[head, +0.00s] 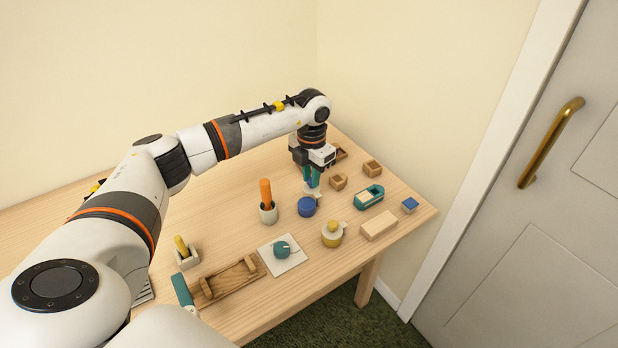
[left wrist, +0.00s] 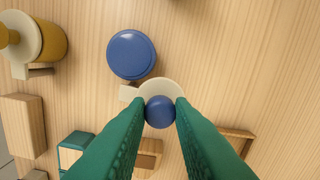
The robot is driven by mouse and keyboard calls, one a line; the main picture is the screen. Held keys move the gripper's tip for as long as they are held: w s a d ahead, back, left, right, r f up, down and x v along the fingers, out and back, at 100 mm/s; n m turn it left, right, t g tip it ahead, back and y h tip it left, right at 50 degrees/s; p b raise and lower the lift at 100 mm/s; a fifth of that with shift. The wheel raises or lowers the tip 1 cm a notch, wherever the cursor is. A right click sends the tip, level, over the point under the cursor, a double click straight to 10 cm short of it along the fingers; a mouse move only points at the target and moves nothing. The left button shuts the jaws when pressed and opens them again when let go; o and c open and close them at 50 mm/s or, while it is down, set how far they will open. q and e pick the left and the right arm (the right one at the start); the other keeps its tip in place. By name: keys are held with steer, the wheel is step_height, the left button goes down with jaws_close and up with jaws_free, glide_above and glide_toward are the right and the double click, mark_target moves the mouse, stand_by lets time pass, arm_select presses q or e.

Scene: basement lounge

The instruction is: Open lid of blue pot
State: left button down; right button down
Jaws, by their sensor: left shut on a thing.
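My left gripper (head: 312,181) points down just behind the pot in the head view. Its teal fingers (left wrist: 160,112) are shut on the blue knob (left wrist: 160,112) of a cream disc-shaped lid (left wrist: 158,86). The lid is beside the pot in the wrist view; its exact height is unclear. My right gripper is not in view.
A yellow pot (head: 332,234) with a cream lid, a wooden block (head: 379,225), a teal box (head: 369,196) and small wooden boxes (head: 372,168) stand nearby. A cup with an orange stick (head: 268,212) is to the left. The table's right edge is close.

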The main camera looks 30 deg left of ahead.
arm_select(q)
steer(key=shift+w+d+r+m, duration=0.1)
steer(key=shift+w+m, duration=0.2)
steer(key=shift+m, duration=0.5)
steer(key=c, duration=1.3)
jaws_free()
steer(key=shift+o, duration=0.2)
step_height(320, 180, up, 12)
steer(key=shift+b, duration=0.4)
